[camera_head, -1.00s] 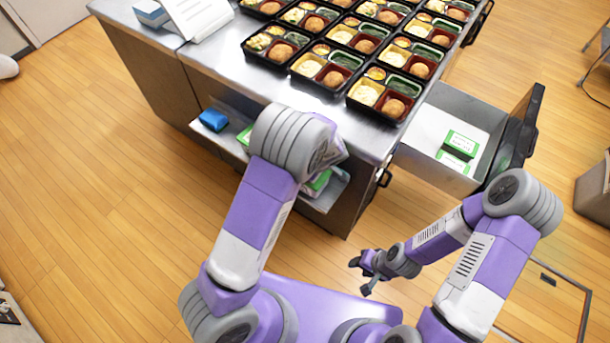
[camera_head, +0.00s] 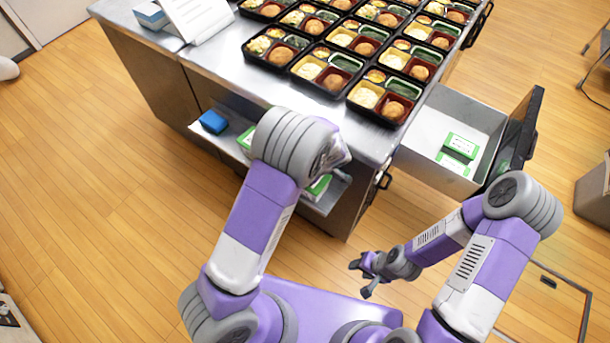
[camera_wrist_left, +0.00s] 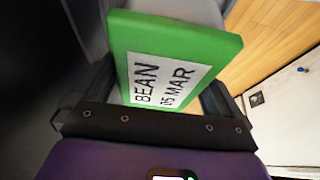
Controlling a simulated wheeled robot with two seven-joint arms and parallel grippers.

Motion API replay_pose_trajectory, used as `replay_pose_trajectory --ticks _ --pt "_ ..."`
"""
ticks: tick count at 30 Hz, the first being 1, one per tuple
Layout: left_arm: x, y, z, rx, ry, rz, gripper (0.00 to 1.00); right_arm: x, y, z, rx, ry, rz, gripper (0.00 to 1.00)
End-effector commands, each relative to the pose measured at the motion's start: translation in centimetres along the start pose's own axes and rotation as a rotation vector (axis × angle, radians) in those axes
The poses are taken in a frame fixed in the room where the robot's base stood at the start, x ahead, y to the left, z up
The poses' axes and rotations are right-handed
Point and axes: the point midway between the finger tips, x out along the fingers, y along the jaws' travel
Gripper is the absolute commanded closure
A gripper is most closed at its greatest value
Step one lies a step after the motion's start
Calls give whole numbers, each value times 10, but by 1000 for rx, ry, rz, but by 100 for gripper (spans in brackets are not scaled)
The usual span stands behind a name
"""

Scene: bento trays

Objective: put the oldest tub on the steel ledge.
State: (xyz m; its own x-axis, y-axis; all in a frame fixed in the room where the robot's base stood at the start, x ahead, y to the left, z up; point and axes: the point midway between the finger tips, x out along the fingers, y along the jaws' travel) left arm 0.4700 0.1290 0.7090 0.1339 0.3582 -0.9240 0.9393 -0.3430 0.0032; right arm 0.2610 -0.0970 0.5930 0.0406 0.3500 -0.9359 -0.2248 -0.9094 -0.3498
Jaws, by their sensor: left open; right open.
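In the left wrist view, a green-lidded tub (camera_wrist_left: 185,42) has a white label reading "BEAN 15 MAR". My left gripper (camera_wrist_left: 158,98) is open, with a dark finger on either side of this tub; whether they touch it I cannot tell. In the head view my left arm hides most of that gripper. A steel ledge (camera_head: 231,142) juts from the counter's front. Green-and-white tubs (camera_head: 246,139) are on it, partly behind my left wrist; another tub (camera_head: 319,187) shows at its right end. My right gripper (camera_head: 361,277) is open and empty above the floor.
A blue box (camera_head: 213,121) sits at the ledge's left end. An open drawer (camera_head: 425,122) at right holds green-and-white tubs (camera_head: 461,145); their labels are too small to read. Several bento trays (camera_head: 378,104) fill the counter top (camera_head: 232,75). A white sign stands at the counter's left.

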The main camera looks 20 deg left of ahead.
Motion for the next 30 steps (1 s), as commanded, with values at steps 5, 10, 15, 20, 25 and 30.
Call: replay_pose_trajectory --ticks 5,10,15,20,25,30 --pt "-45 1 -1 1 0 4 0 -14 -5 1 0 0 0 55" --pt "-78 0 -1 1 1 2 0 -23 -8 1 0 0 0 55" --pt "-96 0 -1 0 2 0 0 -27 -10 1 0 0 0 55" --pt "-101 0 0 -1 1 -1 0 -27 -10 1 0 0 0 55" --pt "-101 0 0 -1 1 -2 0 -27 -10 1 0 0 0 55" --pt "-101 0 0 0 1 -2 0 -27 -10 1 0 0 0 55"
